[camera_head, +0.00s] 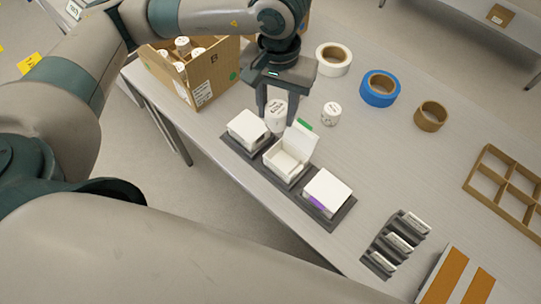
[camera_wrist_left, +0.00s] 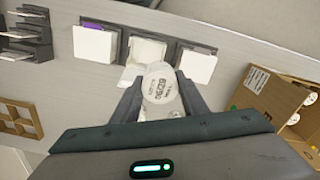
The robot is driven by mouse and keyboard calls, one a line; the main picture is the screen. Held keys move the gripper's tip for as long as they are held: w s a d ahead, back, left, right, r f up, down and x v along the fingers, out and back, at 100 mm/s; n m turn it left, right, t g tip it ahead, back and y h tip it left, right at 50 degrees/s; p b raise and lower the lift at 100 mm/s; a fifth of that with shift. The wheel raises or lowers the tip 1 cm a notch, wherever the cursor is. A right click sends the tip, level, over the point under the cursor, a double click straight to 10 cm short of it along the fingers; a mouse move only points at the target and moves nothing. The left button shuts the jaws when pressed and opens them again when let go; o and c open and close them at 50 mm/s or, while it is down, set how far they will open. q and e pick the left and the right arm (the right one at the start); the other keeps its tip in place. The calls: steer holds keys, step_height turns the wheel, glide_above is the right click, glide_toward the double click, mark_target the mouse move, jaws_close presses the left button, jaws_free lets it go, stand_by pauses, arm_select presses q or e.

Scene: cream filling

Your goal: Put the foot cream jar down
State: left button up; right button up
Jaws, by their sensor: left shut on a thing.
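My left gripper (camera_head: 277,101) is shut on a white foot cream jar (camera_head: 276,112), just behind the row of white boxes. In the left wrist view the jar (camera_wrist_left: 160,84) sits between the two fingers, its printed lid facing the camera. The open white box (camera_head: 286,165) is in the middle of a dark holder, its lid raised with a green tab. Closed white boxes stand on either side, the left one (camera_head: 247,130) and the right one (camera_head: 326,192) with a purple mark. I cannot tell whether the held jar touches the table. My right gripper is not in view.
Another white jar (camera_head: 331,113) stands right of the held one. A cardboard carton (camera_head: 205,84) with several jars is at the back left. White (camera_head: 333,59), blue (camera_head: 380,89) and brown (camera_head: 431,116) tape rolls lie behind. A dark rack (camera_head: 381,258) and a divider (camera_head: 490,165) are right.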

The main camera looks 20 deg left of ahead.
arm_select(q)
steer(key=shift+s+d+f, duration=0.15)
steer(key=shift+d, duration=0.3)
steer(key=shift+s+d+f+b, duration=0.15)
steer(key=shift+s+d+b, duration=0.15)
steer(key=shift+d+b, duration=0.35)
steer(key=shift+d, duration=0.2)
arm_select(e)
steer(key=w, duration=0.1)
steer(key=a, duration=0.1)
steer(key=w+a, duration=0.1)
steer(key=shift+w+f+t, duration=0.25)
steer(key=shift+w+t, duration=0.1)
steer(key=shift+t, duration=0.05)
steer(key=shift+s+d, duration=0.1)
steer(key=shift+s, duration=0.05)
